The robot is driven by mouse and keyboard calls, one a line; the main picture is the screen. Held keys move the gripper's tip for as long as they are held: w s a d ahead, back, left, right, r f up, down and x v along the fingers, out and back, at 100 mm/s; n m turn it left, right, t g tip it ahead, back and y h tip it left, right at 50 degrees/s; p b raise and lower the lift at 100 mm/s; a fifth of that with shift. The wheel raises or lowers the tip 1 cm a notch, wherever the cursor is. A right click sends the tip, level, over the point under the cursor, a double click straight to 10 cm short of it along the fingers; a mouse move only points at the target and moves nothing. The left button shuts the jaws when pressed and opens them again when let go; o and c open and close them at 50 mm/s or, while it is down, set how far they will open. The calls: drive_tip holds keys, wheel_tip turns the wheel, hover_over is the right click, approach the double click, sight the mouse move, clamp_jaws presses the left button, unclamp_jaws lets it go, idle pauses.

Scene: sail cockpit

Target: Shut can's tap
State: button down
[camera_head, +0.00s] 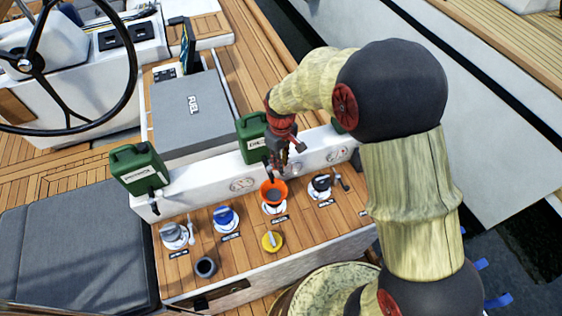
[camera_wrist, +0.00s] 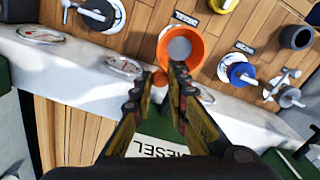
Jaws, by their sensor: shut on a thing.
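The green diesel can (camera_head: 252,140) stands on the white ledge in the head view, with its label facing the deck. In the wrist view its DIESEL label (camera_wrist: 165,148) shows between my fingers. My gripper (camera_head: 278,168) is in front of the can's right side, just above the orange funnel (camera_head: 273,192). In the wrist view my gripper (camera_wrist: 157,88) points toward the funnel (camera_wrist: 181,48), which sits upright in a deck filler. The fingers are shut on the can's tap, which they mostly hide; I cannot tell its angle.
A blue cap (camera_head: 226,217), a black cap (camera_head: 320,184) and a grey cap (camera_head: 172,233) flank the funnel. A yellow cap (camera_head: 272,241) and a dark ring (camera_head: 206,267) lie nearer.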

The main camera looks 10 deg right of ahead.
drive_tip(key=shift+w+n+p, duration=0.25)
drive_tip(key=shift+w+n, duration=0.15)
drive_tip(key=shift+n, duration=0.65)
drive_tip(key=shift+w+n+p, duration=0.25)
drive_tip(key=shift+w+n, duration=0.1)
drive_tip(key=shift+n, duration=0.7)
drive_tip(key=c, duration=1.8)
unclamp_jaws()
drive_tip(key=shift+c, duration=0.2)
drive_tip(key=shift+o, duration=0.5)
drive_tip(key=shift+r, duration=0.1)
wheel_tip(320, 180, up, 12)
